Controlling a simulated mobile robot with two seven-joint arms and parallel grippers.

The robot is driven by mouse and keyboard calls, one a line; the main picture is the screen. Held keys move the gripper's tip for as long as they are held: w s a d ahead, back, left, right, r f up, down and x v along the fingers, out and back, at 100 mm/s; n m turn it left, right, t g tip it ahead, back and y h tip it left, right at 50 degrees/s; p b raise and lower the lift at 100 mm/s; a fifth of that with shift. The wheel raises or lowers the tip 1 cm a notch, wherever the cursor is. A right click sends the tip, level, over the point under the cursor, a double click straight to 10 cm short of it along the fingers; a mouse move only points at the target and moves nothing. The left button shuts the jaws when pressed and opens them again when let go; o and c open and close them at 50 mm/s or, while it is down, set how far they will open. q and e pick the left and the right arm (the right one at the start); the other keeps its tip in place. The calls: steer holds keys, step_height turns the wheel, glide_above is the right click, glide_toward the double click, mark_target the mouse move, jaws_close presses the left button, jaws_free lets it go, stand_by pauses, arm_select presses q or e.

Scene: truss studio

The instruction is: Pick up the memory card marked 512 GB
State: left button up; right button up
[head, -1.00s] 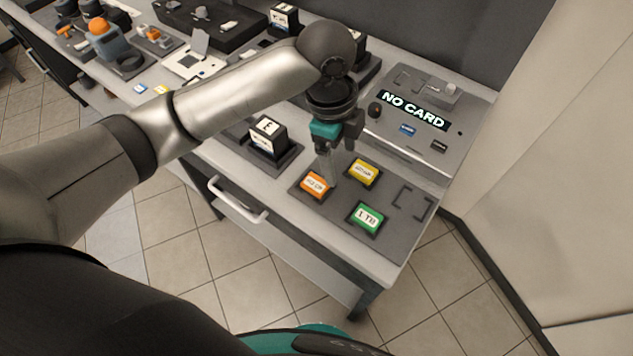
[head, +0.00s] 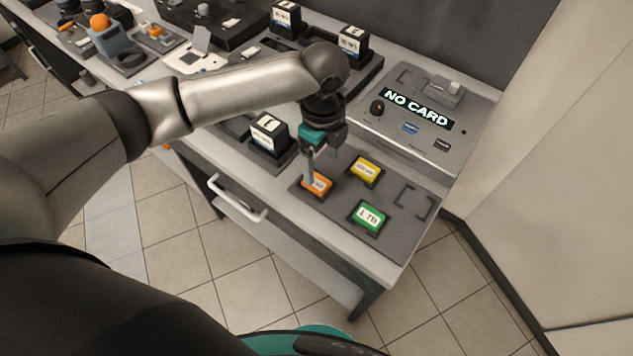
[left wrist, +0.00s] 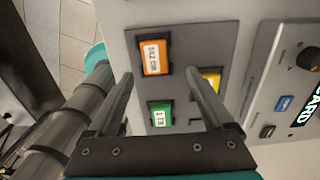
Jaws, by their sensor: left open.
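The orange memory card (head: 319,186) sits in a slot of the dark card mat (head: 400,238); its label seems to read 512 GB, and it shows more clearly in the left wrist view (left wrist: 155,57). A yellow card (head: 366,170) with an unclear label and a green card (head: 369,216) marked 1 TB lie in neighbouring slots. My left gripper (head: 311,172) is just above the orange card, partly covering it in the head view. In the left wrist view its fingers (left wrist: 159,74) are apart with nothing between them. My right gripper is not in view.
A grey card reader (head: 450,130) with a NO CARD display stands behind the mat. A black box with a white label (head: 268,134) stands left of the gripper. An empty marked slot (head: 414,202) lies at the mat's right. A drawer handle (head: 238,200) juts from the front.

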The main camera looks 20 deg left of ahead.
mark_target(316, 182)
arm_select(q)
steer(key=shift+s+a+f+b, duration=0.1)
steer(key=shift+a+f, duration=0.05)
steer(key=shift+f, duration=0.75)
steer(key=shift+s+a+f+b, duration=0.1)
steer(key=shift+f, duration=0.85)
steer(key=shift+s+a+f+b, duration=0.1)
steer(key=shift+a+f, duration=0.05)
steer(key=shift+f, duration=0.75)
steer(key=shift+c, duration=0.2)
jaws_close()
